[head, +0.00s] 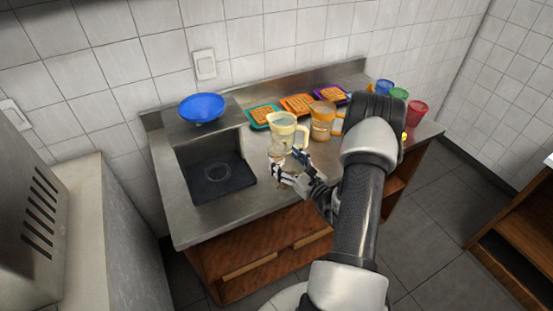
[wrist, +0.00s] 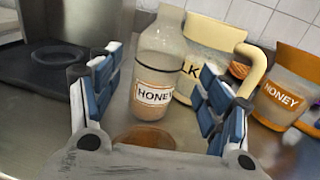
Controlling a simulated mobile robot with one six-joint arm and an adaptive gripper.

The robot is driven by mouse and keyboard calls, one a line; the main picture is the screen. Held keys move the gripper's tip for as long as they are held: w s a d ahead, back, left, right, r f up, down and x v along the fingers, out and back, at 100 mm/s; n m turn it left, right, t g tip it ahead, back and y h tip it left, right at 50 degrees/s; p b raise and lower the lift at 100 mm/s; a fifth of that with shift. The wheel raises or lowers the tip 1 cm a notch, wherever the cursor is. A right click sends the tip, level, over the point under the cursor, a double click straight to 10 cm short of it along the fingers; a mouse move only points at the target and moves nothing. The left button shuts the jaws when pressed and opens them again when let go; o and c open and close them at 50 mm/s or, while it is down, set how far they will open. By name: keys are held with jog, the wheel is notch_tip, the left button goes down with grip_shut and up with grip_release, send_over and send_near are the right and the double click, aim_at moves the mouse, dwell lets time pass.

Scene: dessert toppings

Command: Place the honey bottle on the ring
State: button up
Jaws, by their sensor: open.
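The honey bottle (wrist: 163,62) is clear, with a white HONEY label and brown contents low down. It stands upright on the counter. In the head view the bottle (head: 277,151) is just beyond my gripper (head: 283,168), partly hidden by it. In the wrist view my gripper (wrist: 160,82) is open, its blue-padded fingers on either side of the bottle, with gaps visible. The ring (head: 217,171) is a thin dark circle on a black plate left of the bottle. It also shows at the upper left of the wrist view (wrist: 60,50).
A cream milk pitcher (head: 283,128) stands close behind the bottle, with an orange honey pitcher (head: 322,122) to its right. Waffle trays (head: 297,104) and coloured cups (head: 417,112) are farther back and right. A blue bowl (head: 202,107) sits on the raised box above the plate.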

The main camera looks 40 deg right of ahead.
aim_at(281, 157)
jog(key=w+b, duration=0.1)
jog(key=w, duration=0.3)
jog(key=shift+w+f, duration=0.1)
jog(key=shift+w, duration=0.1)
jog(key=shift+c, duration=0.3)
jog(key=c, duration=1.2)
jog(key=shift+c, duration=0.9)
